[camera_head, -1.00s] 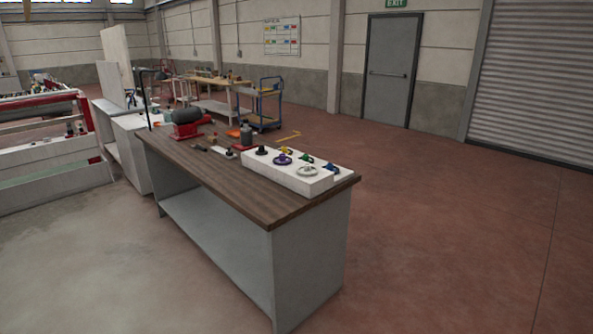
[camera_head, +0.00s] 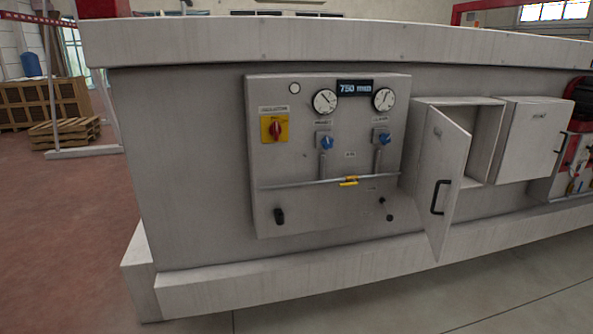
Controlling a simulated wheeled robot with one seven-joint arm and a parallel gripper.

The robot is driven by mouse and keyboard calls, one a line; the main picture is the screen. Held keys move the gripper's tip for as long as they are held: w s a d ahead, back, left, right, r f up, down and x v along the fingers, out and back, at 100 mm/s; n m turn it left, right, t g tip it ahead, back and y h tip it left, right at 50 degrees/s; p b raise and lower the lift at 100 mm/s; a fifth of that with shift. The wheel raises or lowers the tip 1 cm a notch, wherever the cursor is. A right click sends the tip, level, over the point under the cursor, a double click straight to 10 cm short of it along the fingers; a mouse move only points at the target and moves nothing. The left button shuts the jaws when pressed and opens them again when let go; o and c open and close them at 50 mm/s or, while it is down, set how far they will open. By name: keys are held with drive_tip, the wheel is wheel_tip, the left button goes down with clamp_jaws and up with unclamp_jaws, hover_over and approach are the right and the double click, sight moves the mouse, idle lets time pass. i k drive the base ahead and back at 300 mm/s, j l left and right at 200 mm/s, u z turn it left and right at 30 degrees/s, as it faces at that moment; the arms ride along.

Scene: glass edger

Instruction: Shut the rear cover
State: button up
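A grey cover door (camera_head: 440,180) with a black handle stands swung open on a box (camera_head: 489,135) on the side of the machine. The door is upright and its inside edge leaves the box's dark opening showing. A second cover (camera_head: 533,140) to its right, with a small label and a black handle, looks shut. The labels on both are too small to read, so I cannot tell which is named rear. My gripper is not in view.
Left of the open door is a control panel (camera_head: 327,155) with gauges, a red knob, blue valves and a yellow-marked lever. A low ledge (camera_head: 290,290) runs along the machine's foot. Pallets (camera_head: 64,131) stand at far left. The floor in front is clear.

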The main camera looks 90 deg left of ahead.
sight(446, 146)
drive_tip(key=u, duration=2.35)
drive_tip(key=i+l+u, duration=0.1)
drive_tip(key=i+u, duration=0.3)
drive_tip(key=i+l+u, duration=0.2)
drive_tip(key=i+u, duration=0.25)
drive_tip(key=i+l+u, duration=0.65)
drive_tip(key=u, duration=0.15)
drive_tip(key=i+l+u, duration=0.2)
drive_tip(key=l+u, duration=0.2)
drive_tip(key=l, duration=0.25)
